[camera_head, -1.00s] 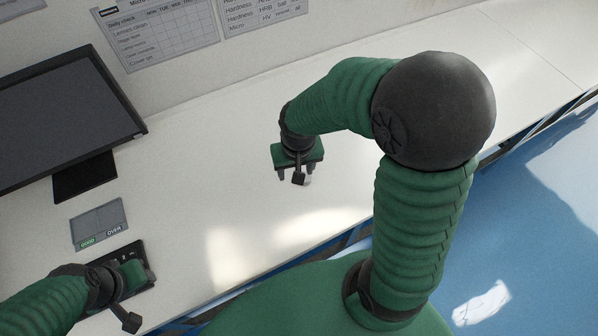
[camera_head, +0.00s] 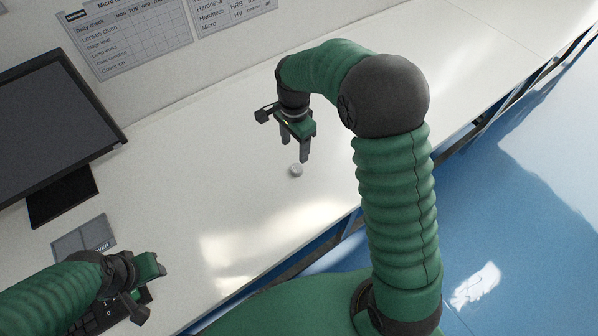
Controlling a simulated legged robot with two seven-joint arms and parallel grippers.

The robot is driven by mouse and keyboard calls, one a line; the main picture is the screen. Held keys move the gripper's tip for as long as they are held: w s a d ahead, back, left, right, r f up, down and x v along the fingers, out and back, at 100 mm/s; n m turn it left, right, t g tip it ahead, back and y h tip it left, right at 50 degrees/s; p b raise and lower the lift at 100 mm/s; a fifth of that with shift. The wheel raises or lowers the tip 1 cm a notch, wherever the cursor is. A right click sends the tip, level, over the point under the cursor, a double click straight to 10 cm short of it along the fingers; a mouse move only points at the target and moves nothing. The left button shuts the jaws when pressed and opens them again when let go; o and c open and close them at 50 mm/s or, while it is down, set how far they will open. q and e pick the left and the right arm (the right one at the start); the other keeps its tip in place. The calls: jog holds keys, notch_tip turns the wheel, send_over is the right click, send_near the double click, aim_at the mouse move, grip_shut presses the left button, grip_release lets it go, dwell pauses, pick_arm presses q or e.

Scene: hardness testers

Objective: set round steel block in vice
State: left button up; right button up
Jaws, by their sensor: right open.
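A small round steel block (camera_head: 296,170) lies on the white bench (camera_head: 215,185) near its middle. My right gripper (camera_head: 304,158) is just above and behind the block, fingers pointing down, open and empty. I see no vice in this view.
A monitor (camera_head: 50,120) stands at the left on the bench. Paper charts (camera_head: 130,35) hang on the wall. The bench's middle and right are clear; its front edge drops to a blue floor (camera_head: 500,220).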

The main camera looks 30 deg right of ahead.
send_over(295, 168)
jog(key=f, duration=0.6)
jog(key=shift+d, duration=0.3)
jog(key=shift+a+f, duration=0.3)
jog(key=shift+a, duration=0.05)
notch_tip(295, 168, down, 4)
jog(key=shift+f, duration=0.25)
jog(key=shift+d+f, duration=0.2)
jog(key=shift+d, duration=0.45)
jog(key=shift+c, duration=0.6)
jog(key=shift+s, duration=0.1)
jog(key=shift+c, duration=1.3)
jog(key=shift+a+r, duration=0.15)
jog(key=shift+a, duration=0.3)
jog(key=c, duration=0.5)
jog(key=shift+a, duration=0.15)
grip_shut()
pick_arm(q)
jog(key=shift+w+d+f, duration=0.15)
jog(key=shift+d+f, duration=0.1)
jog(key=shift+d, duration=0.1)
pick_arm(e)
jog(key=shift+d, duration=0.4)
